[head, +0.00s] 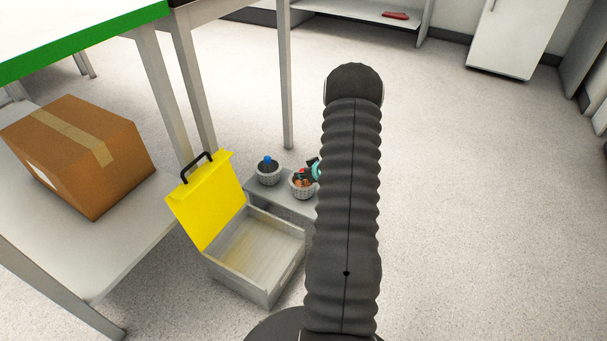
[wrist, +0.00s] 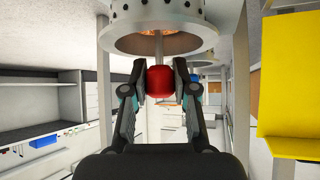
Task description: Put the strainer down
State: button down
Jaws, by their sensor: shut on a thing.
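The strainer is a grey perforated basket (head: 302,190) with orange contents and a thin rod ending in a red knob. It is above the low grey bench (head: 281,205) or on it; I cannot tell which. In the wrist view, which appears upside down, its basket (wrist: 160,40) is at the top and the red knob (wrist: 160,82) is between my fingers. My gripper (wrist: 160,84) is shut on the red knob. In the head view my arm hides most of my gripper, and only a teal and dark part shows beside the knob.
A second basket with a blue knob (head: 267,172) stands left of the strainer. An open box (head: 235,283) with a raised yellow lid (head: 208,200) is in front, empty. A cardboard box (head: 80,155) sits on a table shelf at left. Floor at right is clear.

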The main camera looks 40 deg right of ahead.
jog(key=shift+f, duration=0.2)
jog(key=c, duration=0.9)
grip_release()
jog(key=shift+r, duration=0.1)
